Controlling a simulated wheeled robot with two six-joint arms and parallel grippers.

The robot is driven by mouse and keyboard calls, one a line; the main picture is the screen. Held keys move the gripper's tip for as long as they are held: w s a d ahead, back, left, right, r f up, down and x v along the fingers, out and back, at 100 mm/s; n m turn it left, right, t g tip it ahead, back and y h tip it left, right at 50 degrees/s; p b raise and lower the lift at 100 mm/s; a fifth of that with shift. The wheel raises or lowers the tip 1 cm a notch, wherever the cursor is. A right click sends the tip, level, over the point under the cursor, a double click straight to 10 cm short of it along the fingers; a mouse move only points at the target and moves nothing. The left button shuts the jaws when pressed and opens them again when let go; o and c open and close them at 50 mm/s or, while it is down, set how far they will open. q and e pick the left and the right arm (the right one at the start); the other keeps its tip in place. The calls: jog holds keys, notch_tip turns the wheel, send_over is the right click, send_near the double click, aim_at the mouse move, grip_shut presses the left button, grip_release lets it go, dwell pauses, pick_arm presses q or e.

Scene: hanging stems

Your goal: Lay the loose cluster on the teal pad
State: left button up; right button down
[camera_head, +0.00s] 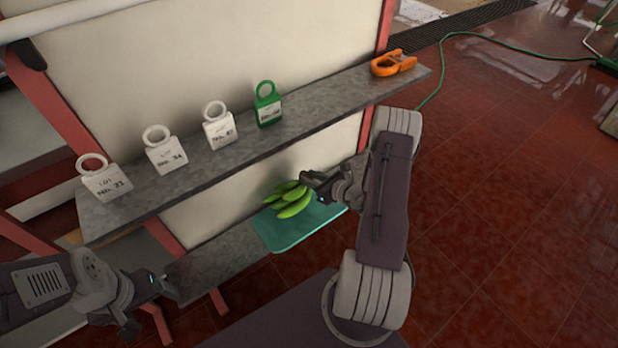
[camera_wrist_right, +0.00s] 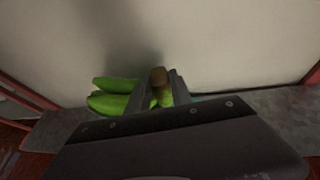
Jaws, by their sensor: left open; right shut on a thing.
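The loose cluster (camera_head: 291,199) is a bunch of green bananas. In the head view it is over the teal pad (camera_head: 290,236), which lies on the lower shelf; I cannot tell whether it touches the pad. My right gripper (camera_head: 308,181) is shut on the cluster's stem end. The right wrist view shows the brown stem (camera_wrist_right: 158,77) between the fingers, with green fruit (camera_wrist_right: 112,98) to the left and part of the cluster hidden behind the gripper. My left gripper (camera_head: 152,303) is open and empty at the lower left, apart from the pad.
The upper grey shelf (camera_head: 330,105) holds several white tags (camera_head: 165,152), one green tag (camera_head: 268,104) and an orange clamp (camera_head: 393,64). It runs above the pad. A pale panel (camera_head: 230,45) stands behind. The red tiled floor (camera_head: 510,200) at right is open, with a green hose (camera_head: 500,38).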

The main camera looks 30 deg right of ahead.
jog(key=shift+f+b, duration=1.45)
jog(key=shift+f, duration=0.45)
jog(key=shift+f+b, duration=0.4)
jog(key=shift+f, duration=0.1)
jog(key=c, duration=1.1)
grip_release()
jog(key=shift+o, duration=0.2)
jog(key=shift+s, duration=0.15)
jog(key=p+v, duration=0.3)
jog(key=v, duration=0.5)
jog(key=shift+s+d+r+p, duration=0.1)
jog(key=shift+s+r+p, duration=0.15)
jog(key=shift+s+p, duration=0.1)
